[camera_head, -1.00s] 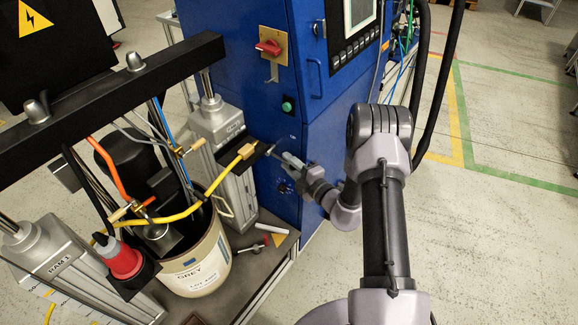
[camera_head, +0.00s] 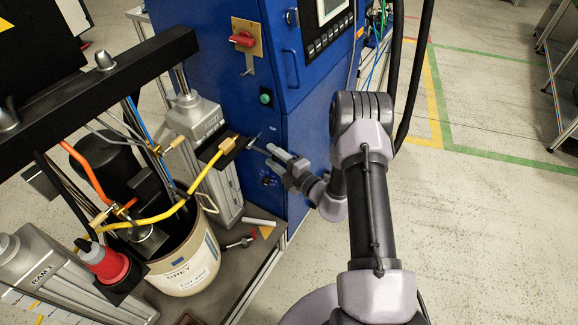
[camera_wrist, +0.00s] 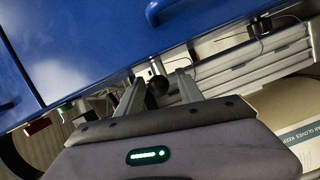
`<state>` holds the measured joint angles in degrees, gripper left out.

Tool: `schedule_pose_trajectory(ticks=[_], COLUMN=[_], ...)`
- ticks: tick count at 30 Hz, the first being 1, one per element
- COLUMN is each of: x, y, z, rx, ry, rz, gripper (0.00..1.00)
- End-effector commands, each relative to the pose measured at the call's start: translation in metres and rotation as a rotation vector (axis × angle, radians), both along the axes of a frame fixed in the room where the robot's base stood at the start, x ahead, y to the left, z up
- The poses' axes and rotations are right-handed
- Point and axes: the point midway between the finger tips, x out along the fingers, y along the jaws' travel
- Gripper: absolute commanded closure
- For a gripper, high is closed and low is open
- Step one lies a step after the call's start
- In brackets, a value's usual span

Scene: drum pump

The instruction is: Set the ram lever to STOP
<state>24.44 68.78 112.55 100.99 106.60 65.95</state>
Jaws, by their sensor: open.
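A round black knob (camera_wrist: 158,85), which looks like the end of the ram lever, shows in the wrist view between and just beyond the fingers of my gripper (camera_wrist: 160,88). The fingers are apart, with nothing gripped. I cannot tell whether they touch the knob. In the head view my gripper (camera_head: 262,147) is in front of the blue cabinet (camera_head: 300,135), by the dark bracket beside the silver ram column. The lever's setting and any STOP mark cannot be read; the gripper and bracket hide that area in the head view.
A red rotary switch (camera_head: 241,40) and a green button (camera_head: 265,97) are higher on the cabinet. A dark dial (camera_head: 268,181) sits below my gripper. A yellow hose (camera_head: 165,215) runs over the pail (camera_head: 190,268) close by on the left. Open floor lies right.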

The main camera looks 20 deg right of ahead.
Motion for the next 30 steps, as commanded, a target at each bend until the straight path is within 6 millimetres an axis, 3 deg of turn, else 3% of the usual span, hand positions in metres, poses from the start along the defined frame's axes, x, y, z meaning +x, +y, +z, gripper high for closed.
schedule_pose_trajectory(ticks=[12, 15, 21, 30], x=[-0.111, -0.132, -0.149, -0.150], y=[-0.044, -0.051, -0.056, -0.056], z=[0.010, 0.010, 0.010, 0.009], rx=[0.005, 0.004, 0.003, 0.002], ry=[0.002, 0.002, 0.000, 0.000], rz=[-0.008, -0.006, -0.001, 0.000], gripper=[0.56, 0.56, 0.56, 0.56])
